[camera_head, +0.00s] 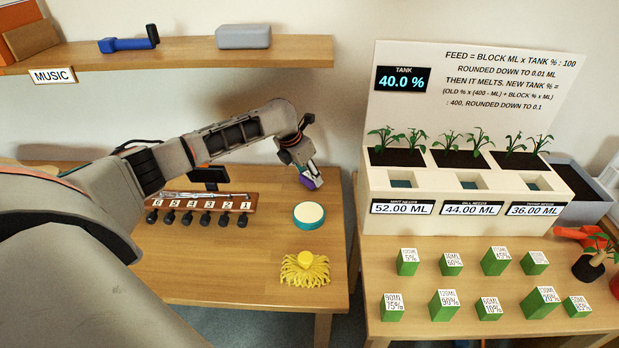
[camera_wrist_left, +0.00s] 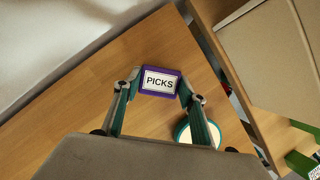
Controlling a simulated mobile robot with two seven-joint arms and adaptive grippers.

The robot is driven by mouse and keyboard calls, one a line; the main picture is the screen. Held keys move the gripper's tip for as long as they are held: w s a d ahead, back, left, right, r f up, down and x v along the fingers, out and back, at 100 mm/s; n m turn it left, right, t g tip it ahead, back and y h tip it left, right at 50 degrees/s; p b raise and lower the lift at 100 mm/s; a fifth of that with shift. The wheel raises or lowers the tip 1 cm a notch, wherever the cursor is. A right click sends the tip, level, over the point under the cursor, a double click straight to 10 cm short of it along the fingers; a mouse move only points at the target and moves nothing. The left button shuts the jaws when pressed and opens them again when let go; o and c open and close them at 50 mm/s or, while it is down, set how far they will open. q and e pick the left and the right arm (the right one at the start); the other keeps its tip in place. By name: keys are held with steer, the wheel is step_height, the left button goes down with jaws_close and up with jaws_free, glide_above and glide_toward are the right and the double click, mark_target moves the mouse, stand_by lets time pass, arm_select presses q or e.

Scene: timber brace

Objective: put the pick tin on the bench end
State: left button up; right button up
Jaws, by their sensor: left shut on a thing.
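The pick tin (camera_head: 306,181) is a small purple box near the back right of the wooden bench (camera_head: 250,270). In the left wrist view the tin (camera_wrist_left: 160,82) shows a white label reading PICKS. My left gripper (camera_head: 301,164) is shut on it, one finger at each side, and it also shows in the left wrist view (camera_wrist_left: 160,90). The tin is over the right end of the bench. I cannot tell whether its underside touches the wood. My right gripper is in neither view.
A round teal-rimmed tin (camera_head: 309,215) and a yellow fringed thing (camera_head: 305,268) stand in front of the pick tin. A numbered peg board (camera_head: 203,203) lies to the left. Across a gap on the right, another table holds a planter (camera_head: 470,190) and several green blocks (camera_head: 444,305).

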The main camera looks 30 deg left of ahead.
arm_select(q)
steer(key=shift+w+a+f, duration=0.1)
steer(key=shift+f, duration=0.6)
steer(key=shift+w, duration=0.1)
steer(key=o, duration=1.1)
